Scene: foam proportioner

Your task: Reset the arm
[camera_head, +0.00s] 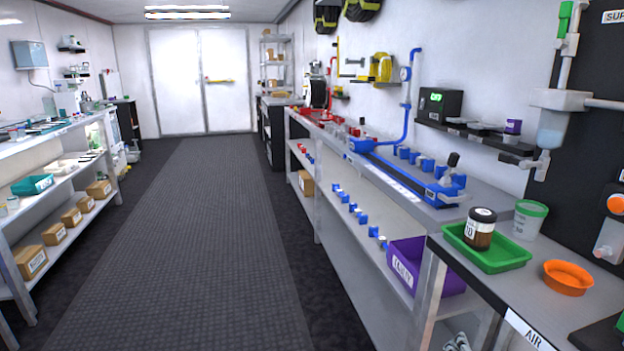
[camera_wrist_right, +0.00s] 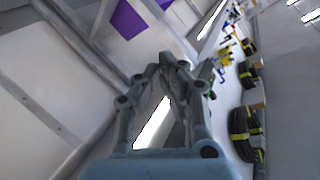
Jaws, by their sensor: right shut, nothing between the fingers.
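My right gripper (camera_wrist_right: 174,62) fills the middle of the right wrist view. Its grey fingers come together at the tips, and nothing is held between them. In the head view only a small part of the right gripper (camera_head: 458,342) shows at the bottom edge, below the purple bin (camera_head: 405,270) and beside the near bench leg. The purple bin also shows in the right wrist view (camera_wrist_right: 127,20), beyond the fingers at the upper left. My left gripper is in neither view.
The near right bench holds a green tray (camera_head: 487,256) with a brown jar (camera_head: 480,229), a clear cup (camera_head: 529,220) and an orange bowl (camera_head: 567,278). Blue piping (camera_head: 406,120) stands further back. The carpeted aisle (camera_head: 210,240) is clear. Shelves (camera_head: 60,200) line the left.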

